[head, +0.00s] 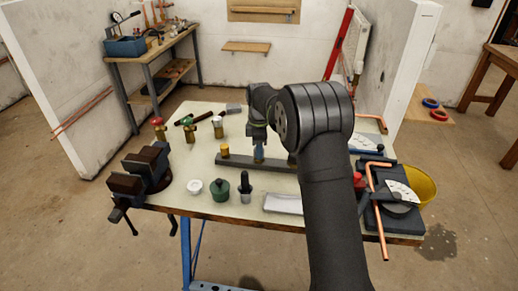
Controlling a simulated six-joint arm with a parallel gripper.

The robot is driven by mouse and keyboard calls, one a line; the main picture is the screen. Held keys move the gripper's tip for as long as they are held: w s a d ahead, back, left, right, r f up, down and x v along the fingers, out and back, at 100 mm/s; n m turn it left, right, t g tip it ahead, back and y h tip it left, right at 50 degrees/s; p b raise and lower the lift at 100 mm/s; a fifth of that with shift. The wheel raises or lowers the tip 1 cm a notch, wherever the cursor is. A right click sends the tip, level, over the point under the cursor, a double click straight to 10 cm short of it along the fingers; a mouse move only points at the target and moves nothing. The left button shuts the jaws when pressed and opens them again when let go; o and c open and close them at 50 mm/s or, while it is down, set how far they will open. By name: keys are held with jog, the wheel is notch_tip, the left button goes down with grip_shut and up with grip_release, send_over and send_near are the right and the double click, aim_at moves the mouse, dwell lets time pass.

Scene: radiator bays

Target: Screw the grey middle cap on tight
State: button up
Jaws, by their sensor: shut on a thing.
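A long dark grey bar (240,165) lies across the middle of the table, with a brass-yellow post (225,150) standing at its left end. My gripper (259,146) points down over the middle of the bar. It is shut on a small blue-grey piece, the grey middle cap (259,155), which stands upright at the bar's middle. The jaws hide its upper part, and I cannot tell how tightly it sits. The right end of the bar is hidden behind my arm.
In front of the bar stand a white cap (194,187), a green pot (221,190) and a dark fitting (245,188). A vise (140,173) is at the left edge. Valves (189,131) stand behind.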

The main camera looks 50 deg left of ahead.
jog(key=m, duration=0.4)
jog(key=shift+m, duration=0.3)
jog(key=m, duration=0.8)
jog(key=shift+m, duration=0.4)
jog(key=m, duration=0.3)
jog(key=o, duration=1)
jog(key=shift+c, duration=0.2)
